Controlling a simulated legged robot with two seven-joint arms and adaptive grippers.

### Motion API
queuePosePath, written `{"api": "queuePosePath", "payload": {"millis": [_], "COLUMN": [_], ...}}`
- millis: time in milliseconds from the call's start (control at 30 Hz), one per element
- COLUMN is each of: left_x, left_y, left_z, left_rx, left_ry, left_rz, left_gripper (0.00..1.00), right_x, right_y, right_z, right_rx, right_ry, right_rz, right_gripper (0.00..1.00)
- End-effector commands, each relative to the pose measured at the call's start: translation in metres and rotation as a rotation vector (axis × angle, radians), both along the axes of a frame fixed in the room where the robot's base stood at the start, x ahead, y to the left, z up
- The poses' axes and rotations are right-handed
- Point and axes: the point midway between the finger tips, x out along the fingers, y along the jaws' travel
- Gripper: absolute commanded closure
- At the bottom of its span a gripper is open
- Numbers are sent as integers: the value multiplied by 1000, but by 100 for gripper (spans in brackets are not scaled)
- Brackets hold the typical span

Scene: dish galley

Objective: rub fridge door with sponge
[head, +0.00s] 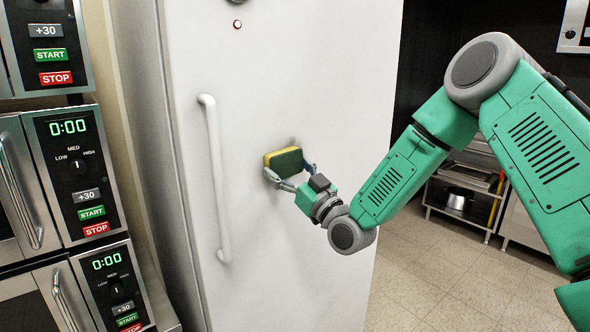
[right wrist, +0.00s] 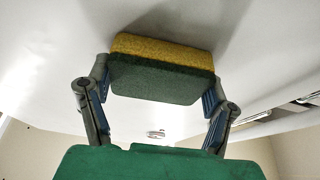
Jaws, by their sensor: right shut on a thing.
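The white fridge door (head: 255,80) fills the middle of the head view, with a long white handle (head: 215,180) on its left side. A yellow and green sponge (head: 284,161) is at the door's surface, right of the handle. My right gripper (head: 290,178) is shut on the sponge, one finger at each end. In the right wrist view the sponge (right wrist: 162,68) sits between both fingers, its yellow side toward the white door (right wrist: 240,30). It looks to be against the door or very close; I cannot tell which. My left gripper is not in view.
Stacked microwaves (head: 80,165) with green displays stand close on the left. A low metal rack (head: 465,195) with a pot stands behind my right arm on the right. The tiled floor (head: 430,275) right of the fridge is clear.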

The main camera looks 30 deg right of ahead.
Motion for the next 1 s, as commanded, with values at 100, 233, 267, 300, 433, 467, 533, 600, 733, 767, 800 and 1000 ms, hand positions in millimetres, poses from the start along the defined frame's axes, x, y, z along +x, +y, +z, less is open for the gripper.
{"api": "queuePosePath", "payload": {"millis": [100,233,267,300,433,467,533,600,733,767,800,1000], "left_x": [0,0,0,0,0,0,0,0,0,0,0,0], "left_y": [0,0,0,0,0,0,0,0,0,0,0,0], "left_z": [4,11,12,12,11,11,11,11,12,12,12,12], "left_rx": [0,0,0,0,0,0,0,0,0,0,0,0], "left_ry": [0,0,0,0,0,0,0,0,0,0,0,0], "left_rz": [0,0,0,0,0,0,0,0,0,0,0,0], "left_gripper": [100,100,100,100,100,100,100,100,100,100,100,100], "right_x": [0,-1,-2,-2,-2,-1,-1,-1,0,1,1,1], "right_y": [1,1,1,0,-4,-6,-11,-18,-30,-33,-36,-41], "right_z": [6,16,18,19,17,16,16,16,16,16,16,15], "right_rx": [-1,0,0,0,-1,-1,1,1,2,1,1,1], "right_ry": [-2,-4,-4,-3,-2,-2,-3,-2,-3,-2,-2,-1], "right_rz": [2,1,1,1,0,0,-1,-2,-1,-3,-2,0], "right_gripper": [48,48,48,48,48,48,48,48,48,48,48,48]}}
